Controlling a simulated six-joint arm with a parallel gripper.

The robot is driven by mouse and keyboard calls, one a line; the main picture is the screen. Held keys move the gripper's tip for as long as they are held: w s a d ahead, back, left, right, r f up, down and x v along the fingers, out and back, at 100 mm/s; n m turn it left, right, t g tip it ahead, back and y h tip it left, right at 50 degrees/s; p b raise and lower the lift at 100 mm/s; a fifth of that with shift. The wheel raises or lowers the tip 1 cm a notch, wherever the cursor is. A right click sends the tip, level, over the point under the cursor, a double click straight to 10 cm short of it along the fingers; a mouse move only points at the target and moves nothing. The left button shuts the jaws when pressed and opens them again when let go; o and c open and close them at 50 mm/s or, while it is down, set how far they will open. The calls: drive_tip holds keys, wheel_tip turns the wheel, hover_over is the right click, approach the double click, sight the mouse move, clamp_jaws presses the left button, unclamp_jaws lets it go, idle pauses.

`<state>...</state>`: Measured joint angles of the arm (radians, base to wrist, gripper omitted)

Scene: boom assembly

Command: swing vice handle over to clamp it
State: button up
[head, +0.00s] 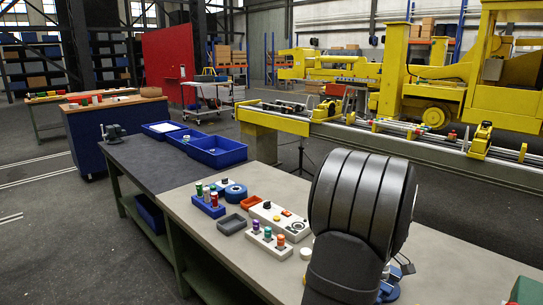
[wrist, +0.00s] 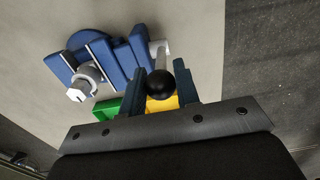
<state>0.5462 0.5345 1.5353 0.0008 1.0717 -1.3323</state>
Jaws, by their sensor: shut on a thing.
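In the wrist view, a blue vice (wrist: 110,60) with a grey screw and round collar (wrist: 88,78) sits on the light bench top. Its pale metal handle (wrist: 160,52) ends in a black ball knob (wrist: 160,84). My gripper (wrist: 162,98) is shut on the handle at its knob end, with dark blue fingers on either side. A yellow piece (wrist: 161,104) shows between the fingers below the knob. In the head view, part of the blue vice (head: 391,289) shows at the right of my dark arm, which hides my fingers and the handle.
A green piece (wrist: 107,109) lies beside the vice. Blue bins (head: 218,152) stand farther back.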

drive_tip(key=shift+s+d+f, duration=0.1)
drive_tip(key=shift+s+d, duration=0.45)
drive_tip(key=shift+d, duration=0.05)
drive_tip(key=shift+s+d+f, duration=0.35)
drive_tip(key=shift+s+d, duration=0.35)
drive_tip(key=shift+s, duration=0.05)
drive_tip(key=o, duration=0.5)
